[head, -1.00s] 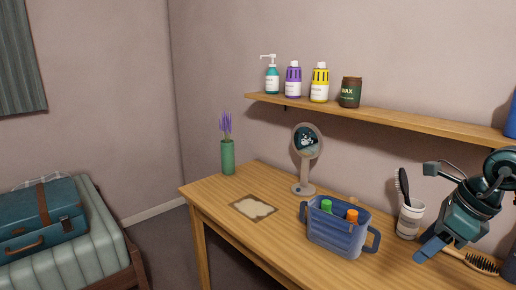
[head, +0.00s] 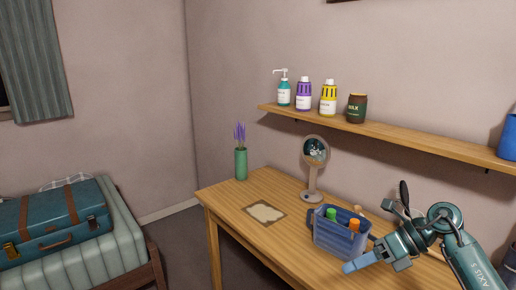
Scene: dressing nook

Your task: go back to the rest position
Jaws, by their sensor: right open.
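My right gripper (head: 370,240) is open, with nothing seen between its fingers. It hangs over the right part of the wooden table (head: 232,198), in front of the right end of a blue caddy (head: 335,238). Its lower blue finger overlaps the caddy's lower right corner in the picture; I cannot tell whether they touch. My right arm comes in from the lower right and covers part of the table. My left gripper is not in view.
A shelf (head: 400,141) with several bottles is above. A suitcase (head: 52,222) lies on the bed at left.

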